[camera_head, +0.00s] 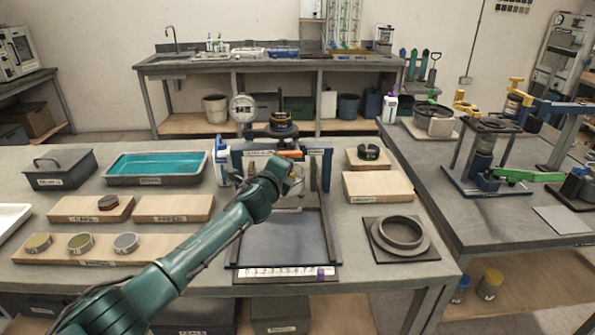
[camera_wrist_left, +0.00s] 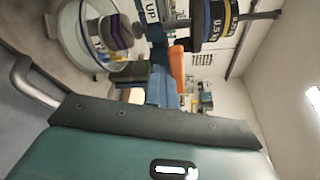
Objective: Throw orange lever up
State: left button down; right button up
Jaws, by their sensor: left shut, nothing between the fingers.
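The orange lever (camera_head: 289,154) is on the blue lever frame (camera_head: 330,168) in the middle of the near bench. In the left wrist view the orange lever (camera_wrist_left: 177,68) shows as a short bar close in front of the wrist, beside a label reading "UP" (camera_wrist_left: 152,12). My left gripper (camera_head: 294,183) is shut and empty, just below the orange lever in the head view. Its wrist partly covers the frame, and its fingertips are hard to make out. I cannot tell whether it touches the lever. My right gripper is not in view.
A dark weight with blue and yellow bands (camera_head: 281,124) is behind the frame top, near a round gauge (camera_head: 242,107). A white bottle (camera_head: 222,165) stands left of the frame. Wooden blocks (camera_head: 378,187) and a ring on a plate (camera_head: 402,236) are at right.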

pick_arm(q)
jog(key=shift+r, duration=0.4)
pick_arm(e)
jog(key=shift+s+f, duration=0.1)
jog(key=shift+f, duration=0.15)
